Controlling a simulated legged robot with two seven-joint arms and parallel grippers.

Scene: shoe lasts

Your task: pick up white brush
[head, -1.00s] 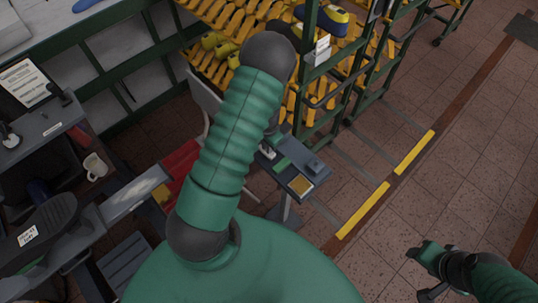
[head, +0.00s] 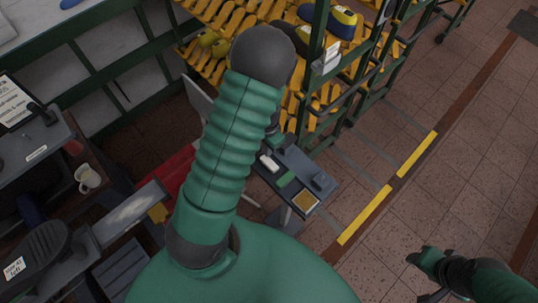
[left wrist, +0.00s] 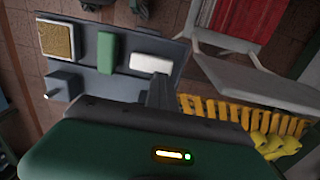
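The white brush (head: 269,163) appears as a small white block on a small grey table (head: 268,177), near the table's upper left edge. In the left wrist view the white brush (left wrist: 152,63) lies beside a green block (left wrist: 107,52). My left gripper (head: 275,133) is just above the brush in the head picture, mostly hidden behind my arm. A dark finger (left wrist: 160,90) shows close to the brush in the wrist view, with no clear contact. Its opening cannot be read. My right gripper (head: 424,275) is far off at lower right, over the floor, its opening unclear.
A yellow-topped block (head: 305,200) and a dark block (head: 322,181) share the table. A green-framed rack (head: 313,60) with yellow slats stands just behind it. A light-grey chair (head: 198,98) with a red seat is at left. Floor on the right is clear.

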